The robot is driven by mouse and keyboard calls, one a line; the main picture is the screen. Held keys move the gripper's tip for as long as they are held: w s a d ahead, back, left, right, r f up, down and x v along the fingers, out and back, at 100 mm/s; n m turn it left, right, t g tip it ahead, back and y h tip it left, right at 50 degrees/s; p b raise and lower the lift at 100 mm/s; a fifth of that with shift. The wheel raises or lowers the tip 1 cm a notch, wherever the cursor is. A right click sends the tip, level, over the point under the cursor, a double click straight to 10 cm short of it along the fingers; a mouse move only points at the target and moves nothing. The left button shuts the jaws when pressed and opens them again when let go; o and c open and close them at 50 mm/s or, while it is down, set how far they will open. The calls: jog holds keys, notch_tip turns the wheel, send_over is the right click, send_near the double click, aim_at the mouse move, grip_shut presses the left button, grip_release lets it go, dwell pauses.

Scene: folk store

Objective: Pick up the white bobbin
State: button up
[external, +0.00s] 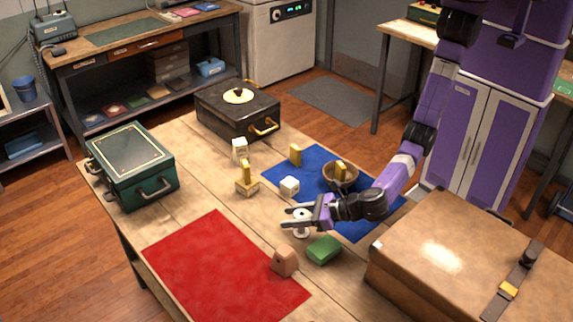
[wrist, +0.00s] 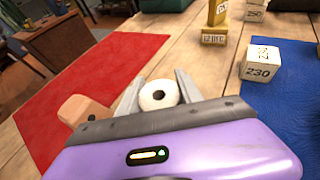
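The white bobbin (external: 302,230) stands upright on the bare wooden table, between the red mat and the blue mat. In the wrist view the round top of the bobbin (wrist: 158,95), with its dark centre hole, lies between my two fingers. My gripper (external: 299,219) reaches in low from the right, with one finger on each side of the bobbin. The fingers are very near its rim. I cannot tell whether they press on it. The lower part of the bobbin is hidden in the wrist view.
A pinkish-brown block (external: 285,260) and a green block (external: 324,249) lie close in front. A white cube (external: 289,186) and a bowl (external: 341,175) stand on the blue mat (external: 375,228). A big brown case (external: 440,262) fills the right. The red mat (external: 215,265) is mostly clear.

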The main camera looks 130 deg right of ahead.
jog(key=shift+c, duration=0.7)
jog(key=shift+r, duration=0.1)
